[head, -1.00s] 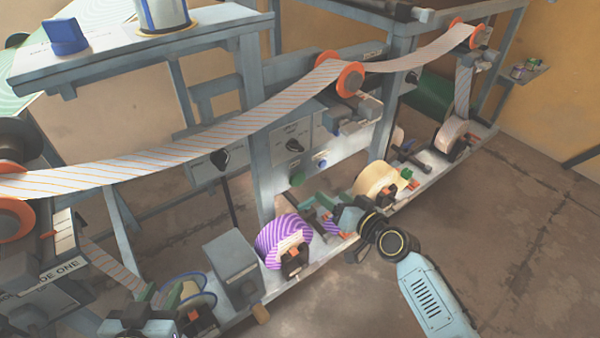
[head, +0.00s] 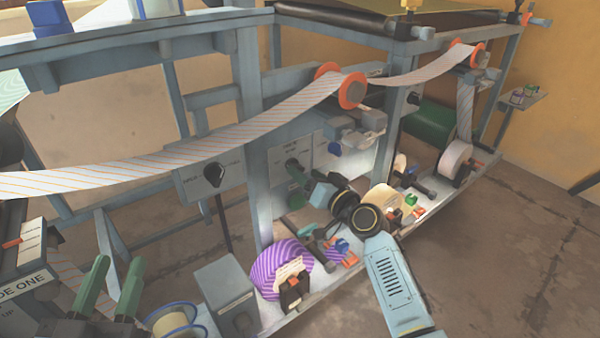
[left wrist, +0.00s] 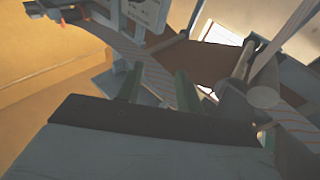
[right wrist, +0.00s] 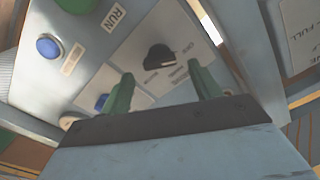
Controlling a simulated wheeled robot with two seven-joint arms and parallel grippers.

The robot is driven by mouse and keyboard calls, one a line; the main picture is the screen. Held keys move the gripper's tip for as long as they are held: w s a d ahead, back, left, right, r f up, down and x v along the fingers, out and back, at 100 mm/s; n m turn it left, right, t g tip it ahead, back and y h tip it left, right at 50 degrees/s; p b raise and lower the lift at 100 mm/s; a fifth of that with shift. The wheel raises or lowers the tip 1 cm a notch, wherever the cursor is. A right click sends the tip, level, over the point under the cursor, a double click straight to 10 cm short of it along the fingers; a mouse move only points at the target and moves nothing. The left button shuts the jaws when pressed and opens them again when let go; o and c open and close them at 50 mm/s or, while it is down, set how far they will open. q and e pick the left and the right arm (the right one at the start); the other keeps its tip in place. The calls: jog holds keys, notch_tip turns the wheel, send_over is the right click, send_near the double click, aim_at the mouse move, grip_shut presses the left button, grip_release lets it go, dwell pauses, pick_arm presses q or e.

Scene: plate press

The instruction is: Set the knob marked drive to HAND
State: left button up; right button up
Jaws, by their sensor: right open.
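A black knob (right wrist: 160,57) sits on a pale plate in the right wrist view, with small labels around it too blurred to read. I cannot tell which label it points at. My right gripper (right wrist: 162,76) is open, its green fingers on either side of the knob's line and a little short of it.
A blue button (right wrist: 48,47) and a green button by a RUN label (right wrist: 115,17) are beside the knob. Another black knob (head: 214,174) is on a separate box to the left. A striped web (head: 200,147) crosses above; a purple striped roll (head: 275,268) stands below.

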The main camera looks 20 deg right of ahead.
aim_at(300, 169)
pick_arm(q)
jog(key=shift+s+d+r+t+h+b, duration=0.1)
jog(key=shift+s+r+t+h+b, duration=0.2)
jog(key=shift+r+t, duration=0.5)
jog(key=shift+s+r+t+h+b, duration=0.1)
jog(key=shift+s+r+t, duration=0.35)
jog(key=shift+r, duration=0.55)
pick_arm(e)
jog(key=shift+x, duration=1.7)
pick_arm(q)
jog(key=shift+w, duration=0.1)
pick_arm(e)
jog(key=c, duration=1)
